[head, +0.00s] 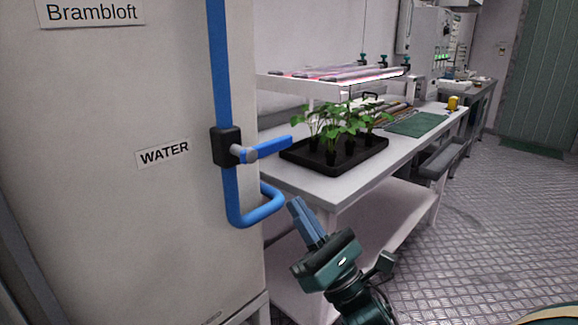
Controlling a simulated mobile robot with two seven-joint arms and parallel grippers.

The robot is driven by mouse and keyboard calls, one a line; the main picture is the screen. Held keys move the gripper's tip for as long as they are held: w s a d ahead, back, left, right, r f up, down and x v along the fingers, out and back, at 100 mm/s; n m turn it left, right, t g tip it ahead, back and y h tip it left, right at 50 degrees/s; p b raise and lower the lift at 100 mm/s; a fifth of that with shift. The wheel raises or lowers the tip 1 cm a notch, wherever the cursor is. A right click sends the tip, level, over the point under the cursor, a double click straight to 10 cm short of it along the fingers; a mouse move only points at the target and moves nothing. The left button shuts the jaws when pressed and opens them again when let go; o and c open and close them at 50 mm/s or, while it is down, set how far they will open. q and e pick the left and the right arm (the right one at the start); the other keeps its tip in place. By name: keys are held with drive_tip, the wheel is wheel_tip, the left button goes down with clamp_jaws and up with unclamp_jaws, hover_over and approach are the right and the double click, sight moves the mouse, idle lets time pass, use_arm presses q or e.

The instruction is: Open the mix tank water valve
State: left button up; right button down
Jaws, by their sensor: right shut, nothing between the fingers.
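The mix tank (90,190) is a large pale cabinet-like body filling the left of the head view, with a "WATER" label (164,152). A blue pipe (219,60) runs down its right edge and bends right at the bottom. The black water valve body (225,147) sits on this pipe. Its blue lever handle (268,147) points right, roughly crosswise to the pipe. My right gripper (297,205) is shut and empty, below and to the right of the lever and apart from it, near the pipe's bend. My left gripper is not in view.
A white table (310,187) stands behind to the right, with a black tray (375,155) of several green seedlings (340,122) on it, close behind the lever. A green mat (415,123) lies farther back. The metal floor (480,220) at right is clear.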

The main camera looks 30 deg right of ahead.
sight(262, 146)
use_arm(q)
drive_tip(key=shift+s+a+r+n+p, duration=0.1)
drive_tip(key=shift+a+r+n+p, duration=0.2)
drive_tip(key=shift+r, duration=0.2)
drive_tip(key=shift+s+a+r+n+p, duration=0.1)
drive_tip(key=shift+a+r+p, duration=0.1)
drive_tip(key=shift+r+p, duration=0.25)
use_arm(e)
wheel_tip(262, 146, up, 7)
drive_tip(key=w, duration=0.2)
drive_tip(key=shift+w+a+f, duration=0.15)
drive_tip(key=shift+w+a, duration=0.15)
drive_tip(key=shift+a, duration=0.15)
